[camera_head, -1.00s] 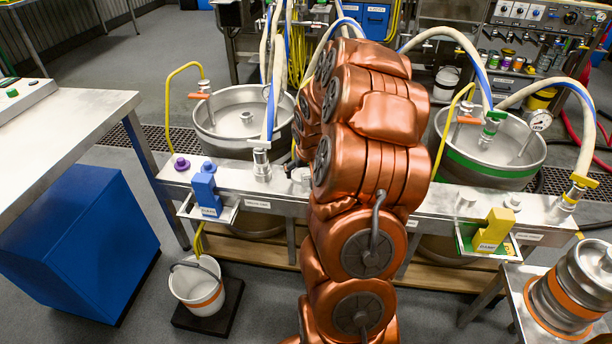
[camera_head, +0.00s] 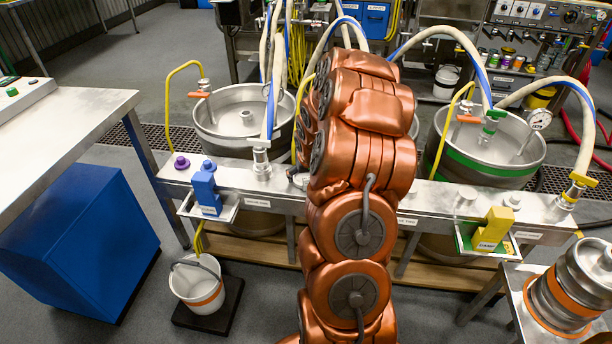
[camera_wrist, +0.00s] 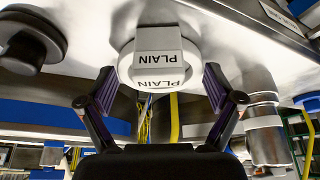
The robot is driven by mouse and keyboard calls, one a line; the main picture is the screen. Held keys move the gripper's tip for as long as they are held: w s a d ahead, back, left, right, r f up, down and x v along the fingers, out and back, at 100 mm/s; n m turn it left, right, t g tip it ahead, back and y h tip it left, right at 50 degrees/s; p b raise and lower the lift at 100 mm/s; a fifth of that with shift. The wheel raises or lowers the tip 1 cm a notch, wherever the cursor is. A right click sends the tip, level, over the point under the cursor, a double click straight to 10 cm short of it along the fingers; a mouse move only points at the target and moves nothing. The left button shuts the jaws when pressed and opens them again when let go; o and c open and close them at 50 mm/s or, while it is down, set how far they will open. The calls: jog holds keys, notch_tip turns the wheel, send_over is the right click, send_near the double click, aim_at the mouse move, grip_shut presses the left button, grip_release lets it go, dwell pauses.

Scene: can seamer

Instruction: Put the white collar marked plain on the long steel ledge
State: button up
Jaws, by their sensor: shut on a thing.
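The white collar marked PLAIN (camera_wrist: 160,58) is at the top middle of the wrist view, its two labels facing the camera. My gripper (camera_wrist: 158,88) has a dark finger on each side of it and is shut on it. Pale steel shows behind and beside the collar; I cannot tell whether the collar touches it. The long steel ledge (camera_head: 236,176) runs across the head view in front of the steel vats. In the head view my copper arm hides the ledge's middle, my gripper and the collar.
A purple knob and a blue block (camera_head: 205,188) are at the ledge's left. A yellow block (camera_head: 494,228) is at its right. Hoses rise from fittings along it. A white bucket (camera_head: 198,283) stands below left. A steel cylinder (camera_wrist: 264,130) is right of my gripper.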

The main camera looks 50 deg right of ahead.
jog(key=o, duration=0.9)
jog(key=shift+c, duration=0.2)
jog(key=shift+r, duration=0.2)
jog(key=v, duration=1.2)
jog(key=s+a+r+n+g+y, duration=0.1)
jog(key=s+a+n, duration=0.15)
jog(key=a, duration=0.75)
jog(key=s+a+r+n+g+y, duration=0.1)
jog(key=s+a, duration=0.3)
jog(key=a, duration=0.5)
jog(key=s+a+r+n+g, duration=0.1)
jog(key=s+a+g, duration=0.1)
jog(key=s+a, duration=0.5)
jog(key=s+a+r+n+g, duration=0.1)
jog(key=s+a+n+g, duration=0.1)
jog(key=s+a, duration=0.6)
jog(key=s, duration=0.5)
jog(key=shift+s+g+y, duration=0.3)
jog(key=shift+s+g, duration=0.1)
